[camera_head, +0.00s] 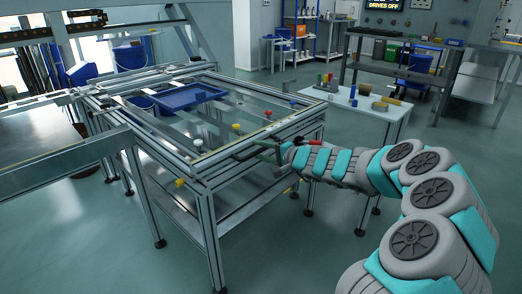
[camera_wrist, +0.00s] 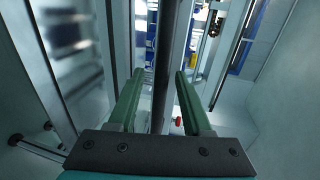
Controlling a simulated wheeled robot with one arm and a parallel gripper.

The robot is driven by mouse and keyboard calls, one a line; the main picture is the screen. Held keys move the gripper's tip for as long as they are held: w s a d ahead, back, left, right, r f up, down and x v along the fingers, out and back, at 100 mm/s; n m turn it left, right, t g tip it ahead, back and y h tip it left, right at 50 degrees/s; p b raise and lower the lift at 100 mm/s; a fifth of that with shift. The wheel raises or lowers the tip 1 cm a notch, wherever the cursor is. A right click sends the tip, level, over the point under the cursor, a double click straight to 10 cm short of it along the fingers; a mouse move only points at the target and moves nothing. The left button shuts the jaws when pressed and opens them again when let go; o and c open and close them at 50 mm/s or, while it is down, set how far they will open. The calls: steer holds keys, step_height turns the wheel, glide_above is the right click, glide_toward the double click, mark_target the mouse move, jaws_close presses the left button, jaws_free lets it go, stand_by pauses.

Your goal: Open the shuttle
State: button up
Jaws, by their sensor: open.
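The panel fixture (camera_head: 205,175) is an aluminium-framed table with a glossy top, in the middle of the head view. Which part is the shuttle is not clear. In the wrist view my gripper (camera_wrist: 159,74) is open, with a dark bar (camera_wrist: 162,65) running between the two fingers. I see gaps beside the bar and cannot tell whether either finger touches it. A small red knob (camera_wrist: 178,121) shows beyond the right finger. The bar's far end is out of view.
A white side table (camera_head: 377,110) with small coloured items stands behind my arm. A metal frame (camera_head: 70,152) stands at the left. Open floor lies in front.

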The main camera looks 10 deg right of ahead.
steer(key=shift+c, duration=0.2)
jaws_close()
stand_by(1.2)
